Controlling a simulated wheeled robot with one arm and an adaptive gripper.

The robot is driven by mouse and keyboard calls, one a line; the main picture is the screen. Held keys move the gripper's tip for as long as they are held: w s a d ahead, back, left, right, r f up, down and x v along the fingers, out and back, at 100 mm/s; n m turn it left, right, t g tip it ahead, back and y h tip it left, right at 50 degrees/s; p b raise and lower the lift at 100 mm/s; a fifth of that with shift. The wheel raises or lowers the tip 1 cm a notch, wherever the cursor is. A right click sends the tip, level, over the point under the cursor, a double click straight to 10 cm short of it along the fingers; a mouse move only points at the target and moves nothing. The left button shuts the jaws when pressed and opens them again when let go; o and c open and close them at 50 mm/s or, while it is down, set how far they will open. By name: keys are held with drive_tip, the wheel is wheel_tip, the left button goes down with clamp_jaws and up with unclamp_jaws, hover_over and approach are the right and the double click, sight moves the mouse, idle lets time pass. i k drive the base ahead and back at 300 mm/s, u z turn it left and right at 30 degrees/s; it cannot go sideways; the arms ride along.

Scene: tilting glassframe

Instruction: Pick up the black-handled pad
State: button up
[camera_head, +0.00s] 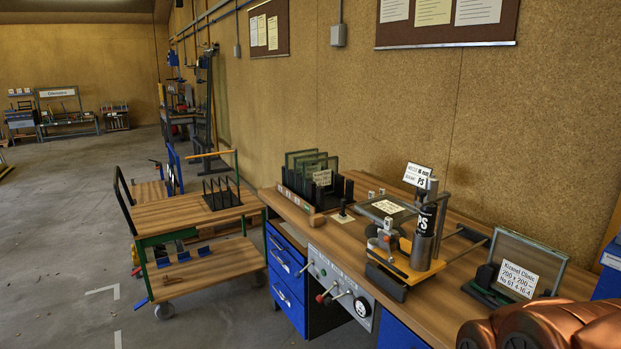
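A small pad with an upright black handle (343,208) stands on the wooden workbench (290,212), between the rack of glass frames and the tilting frame device; I take it for the black-handled pad. It is small in view and its underside is hidden. Copper-coloured rounded parts (550,327) fill the bottom right corner and look like part of my arm. No gripper fingers show, so my gripper is not in view.
A rack of framed glass plates (312,172) stands left of the pad. The tilting device (415,255) with a yellow base stands right of it. A labelled glass frame (520,268) stands farther right. A wooden-topped cart (185,212) is at left; grey floor (60,240) is open beyond.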

sight(343, 215)
drive_tip(key=u, duration=0.65)
drive_tip(key=i, duration=2.6)
drive_tip(key=z, duration=0.2)
